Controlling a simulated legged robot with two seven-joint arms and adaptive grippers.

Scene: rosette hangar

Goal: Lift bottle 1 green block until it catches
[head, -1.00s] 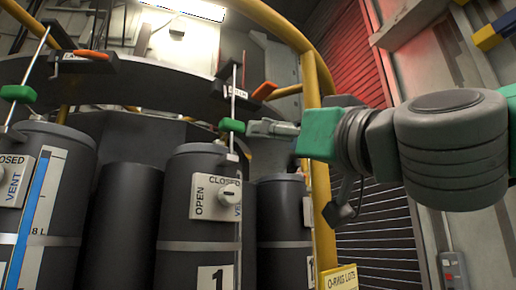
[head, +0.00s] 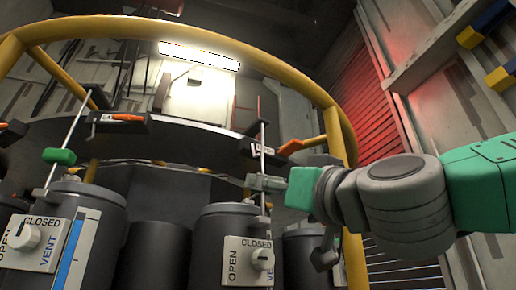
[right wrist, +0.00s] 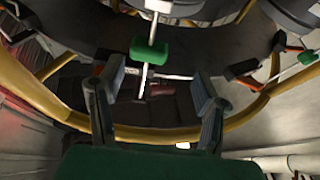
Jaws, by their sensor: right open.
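Bottle 1 (head: 222,225) is the dark cylinder in the middle of the head view, with an OPEN/CLOSED vent panel (head: 248,262). A thin upright rod (head: 263,138) rises from its top to a bracket (head: 255,149). Its green block (right wrist: 149,54) sits on the rod in the right wrist view. I cannot make the block out in the head view, where my right gripper (head: 264,183) covers that part of the rod. In the right wrist view, my right gripper (right wrist: 158,76) is open, with fingers apart on either side of the block. My left gripper is out of view.
An orange lever (head: 290,147) sits beside the rod bracket. Another bottle (head: 95,212) stands left with its own rod and green block (head: 58,157). A yellow rail (head: 335,130) curves close to my right arm. A red-lit shutter (head: 365,110) is behind.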

